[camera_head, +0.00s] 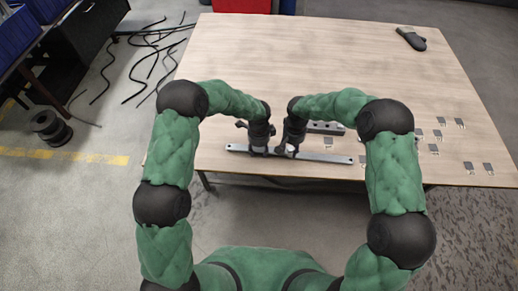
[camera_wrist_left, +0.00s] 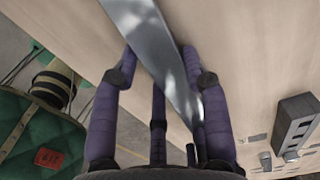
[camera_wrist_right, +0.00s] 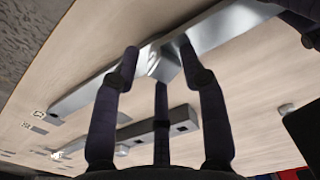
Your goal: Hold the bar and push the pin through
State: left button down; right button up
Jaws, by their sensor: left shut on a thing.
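A long flat grey metal bar (camera_head: 325,157) with holes near its ends lies along the table's near edge. My left gripper (camera_head: 258,150) is shut on the bar left of its middle; the left wrist view shows the bar (camera_wrist_left: 155,40) between the fingers. My right gripper (camera_head: 289,150) is just to the right, low over the bar. In the right wrist view a shiny metal piece (camera_wrist_right: 164,64) lies between its fingertips, against the bar (camera_wrist_right: 85,95). I cannot tell if this is the pin or whether the fingers grip it. Any pin hole there is hidden.
A dark slotted block (camera_head: 326,128) lies just behind the bar. Several small metal plates (camera_head: 459,122) are scattered at the table's right. A dark tool (camera_head: 411,38) lies at the far right corner. The wooden table's (camera_head: 300,60) middle and back are clear.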

aim_at(259, 150)
jog(key=shift+r, duration=0.1)
dwell(0.3)
jog(key=shift+r, duration=2.9)
pick_arm(q)
jog(key=c, duration=0.6)
grip_release()
jog(key=shift+o, duration=0.2)
notch_tip(259, 150, up, 12)
